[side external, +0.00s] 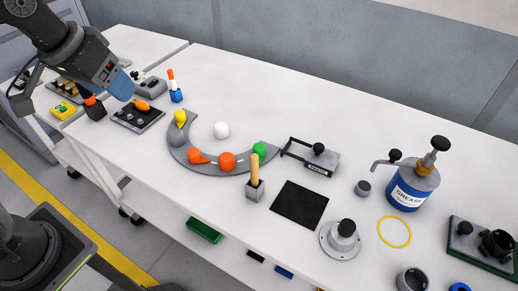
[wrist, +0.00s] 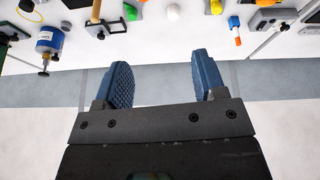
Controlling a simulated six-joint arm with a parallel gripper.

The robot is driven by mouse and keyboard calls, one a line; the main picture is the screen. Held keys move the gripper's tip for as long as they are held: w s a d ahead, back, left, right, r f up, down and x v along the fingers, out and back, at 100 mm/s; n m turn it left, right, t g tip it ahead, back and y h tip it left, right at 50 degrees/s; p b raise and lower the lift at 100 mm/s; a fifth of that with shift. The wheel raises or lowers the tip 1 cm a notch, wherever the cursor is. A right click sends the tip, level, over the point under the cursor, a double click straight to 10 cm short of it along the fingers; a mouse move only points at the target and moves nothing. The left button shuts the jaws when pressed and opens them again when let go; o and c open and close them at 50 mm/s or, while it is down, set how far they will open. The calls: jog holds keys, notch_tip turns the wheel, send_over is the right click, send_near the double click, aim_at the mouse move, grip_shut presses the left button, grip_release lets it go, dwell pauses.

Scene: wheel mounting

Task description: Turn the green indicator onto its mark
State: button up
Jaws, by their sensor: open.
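The green indicator (side external: 260,149) sits at the right end of a grey curved plate (side external: 203,166), just behind an upright wooden handle. It also shows at the top edge of the wrist view (wrist: 130,12), partly cut off. A yellow pointer (side external: 181,118), an orange pointer (side external: 197,156) and a round orange knob (side external: 228,161) sit along the same plate. Small pale marks show on the plate, but I cannot tell which is the green one's. My gripper (side external: 122,87) is open and empty at the upper left, well away from the indicator. Its two blue fingers (wrist: 161,68) stand apart in the wrist view.
The wooden handle (side external: 255,170) stands in a grey block close to the indicator. A white knob (side external: 221,130) sits inside the curve. A black-handled bracket (side external: 314,157) is to the right, with a black mat (side external: 300,204) in front. A blue grease can (side external: 411,185) stands farther right.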

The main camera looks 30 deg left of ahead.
jog(key=w+d+n+g, duration=0.1)
jog(key=w+d, duration=0.2)
jog(key=w, duration=0.7)
jog(key=n+g, duration=0.3)
jog(key=g, duration=0.1)
send_over(259, 148)
notch_tip(259, 148, down, 22)
jog(key=r, duration=0.1)
notch_tip(259, 148, down, 14)
jog(key=shift+f, duration=0.25)
jog(key=shift+c, duration=0.5)
jog(key=c, duration=0.8)
